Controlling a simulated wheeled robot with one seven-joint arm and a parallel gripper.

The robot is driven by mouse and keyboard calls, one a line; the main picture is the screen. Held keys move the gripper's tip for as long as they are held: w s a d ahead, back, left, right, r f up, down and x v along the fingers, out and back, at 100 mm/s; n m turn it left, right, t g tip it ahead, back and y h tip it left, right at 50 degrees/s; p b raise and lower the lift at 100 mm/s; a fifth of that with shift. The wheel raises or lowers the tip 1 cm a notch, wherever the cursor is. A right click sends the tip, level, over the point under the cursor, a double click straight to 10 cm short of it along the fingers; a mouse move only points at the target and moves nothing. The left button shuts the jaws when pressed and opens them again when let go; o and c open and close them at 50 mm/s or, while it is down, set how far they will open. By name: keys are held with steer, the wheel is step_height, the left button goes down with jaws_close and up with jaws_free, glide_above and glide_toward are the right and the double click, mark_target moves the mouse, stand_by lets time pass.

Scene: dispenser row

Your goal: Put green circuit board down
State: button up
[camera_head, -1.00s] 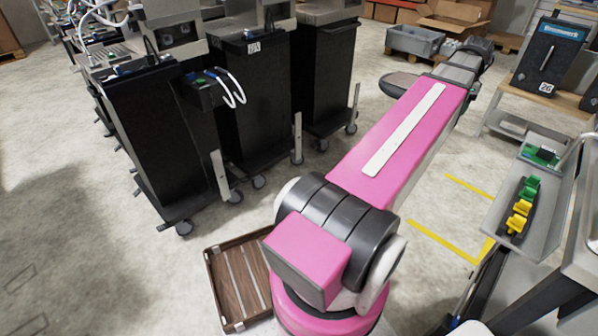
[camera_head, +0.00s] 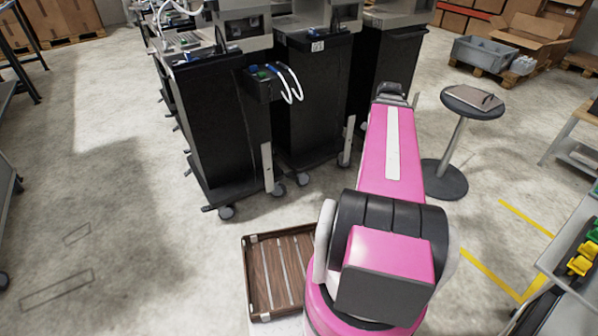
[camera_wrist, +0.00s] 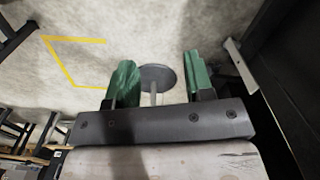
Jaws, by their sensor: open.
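My gripper (camera_wrist: 158,62) shows in the wrist view with its two green fingers wide apart. Nothing is held between them; the floor and a round grey disc on a post show through the gap. In the head view my gripper is hidden behind my pink arm, which reaches away from the camera. I cannot pick out the green circuit board for sure in either current view. A small green patch (camera_head: 262,74) shows on a black box on the front of a dark cabinet, too small to identify.
Tall dark wheeled cabinets (camera_head: 212,130) stand left of my arm. A round-topped stand (camera_head: 472,101) with a flat item on it is to the right. Green and yellow bins (camera_head: 581,262) sit at the right edge. A brown slatted crate (camera_head: 277,272) lies low in front.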

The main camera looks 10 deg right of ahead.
steer(key=a+f+n, duration=0.3)
steer(key=a, duration=0.7)
steer(key=a+f+n, duration=0.4)
steer(key=a, duration=0.6)
steer(key=a+f+n, duration=0.3)
steer(key=a, duration=0.7)
steer(key=shift+f+n, duration=0.3)
steer(key=shift+f, duration=0.1)
steer(key=shift+a, duration=0.1)
